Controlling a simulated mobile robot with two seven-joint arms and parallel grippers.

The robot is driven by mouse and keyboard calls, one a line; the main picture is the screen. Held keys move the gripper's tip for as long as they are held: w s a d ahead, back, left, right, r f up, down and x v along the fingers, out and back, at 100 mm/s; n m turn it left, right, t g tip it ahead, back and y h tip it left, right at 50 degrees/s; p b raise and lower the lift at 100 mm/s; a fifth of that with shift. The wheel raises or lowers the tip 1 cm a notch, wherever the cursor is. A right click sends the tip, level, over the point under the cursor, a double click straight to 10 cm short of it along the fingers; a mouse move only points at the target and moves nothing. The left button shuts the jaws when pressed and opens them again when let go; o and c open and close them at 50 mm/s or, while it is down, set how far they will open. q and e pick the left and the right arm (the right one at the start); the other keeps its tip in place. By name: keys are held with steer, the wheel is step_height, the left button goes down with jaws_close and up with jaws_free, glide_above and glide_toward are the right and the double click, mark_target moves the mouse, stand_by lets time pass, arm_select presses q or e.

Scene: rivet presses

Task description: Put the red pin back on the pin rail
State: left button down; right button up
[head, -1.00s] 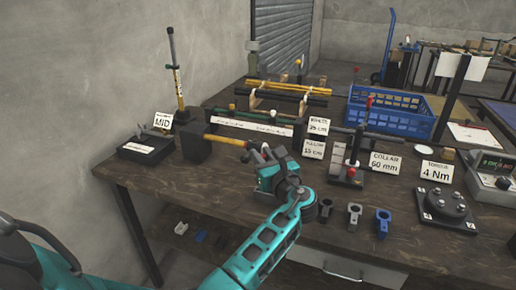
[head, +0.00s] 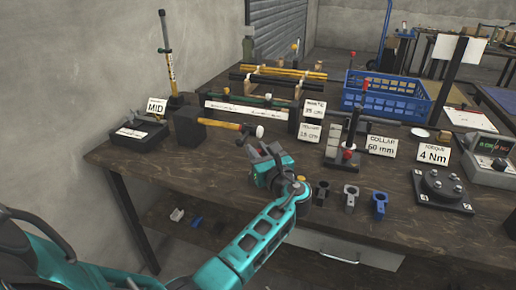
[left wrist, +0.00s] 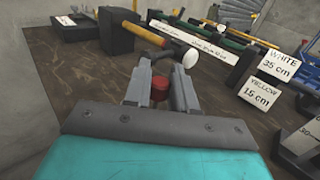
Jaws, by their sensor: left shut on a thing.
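My left gripper (head: 262,150) is over the front half of the bench. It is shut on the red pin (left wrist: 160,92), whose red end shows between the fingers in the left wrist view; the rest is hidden. I cannot tell for sure which part is the pin rail; a long bar with a white label strip (head: 244,114) lies behind the rod. My right gripper is not in view.
Signs for white (head: 313,110) and yellow (head: 310,131) stand right of the bar. A black fixture with a red knob (head: 347,155) stands further right. Several small clamps, one blue (head: 379,204), are near the front edge. A blue crate (head: 385,100) is behind.

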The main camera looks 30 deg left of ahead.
arm_select(q)
steer(key=shift+f, duration=0.6)
steer(key=shift+f+b, duration=0.25)
steer(key=shift+b, duration=0.1)
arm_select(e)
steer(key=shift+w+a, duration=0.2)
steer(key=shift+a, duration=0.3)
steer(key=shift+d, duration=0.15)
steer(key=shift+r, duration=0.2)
arm_select(q)
steer(key=shift+p, duration=0.8)
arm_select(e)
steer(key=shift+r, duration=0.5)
arm_select(q)
steer(key=shift+f+b, duration=1.3)
steer(key=shift+f, duration=0.55)
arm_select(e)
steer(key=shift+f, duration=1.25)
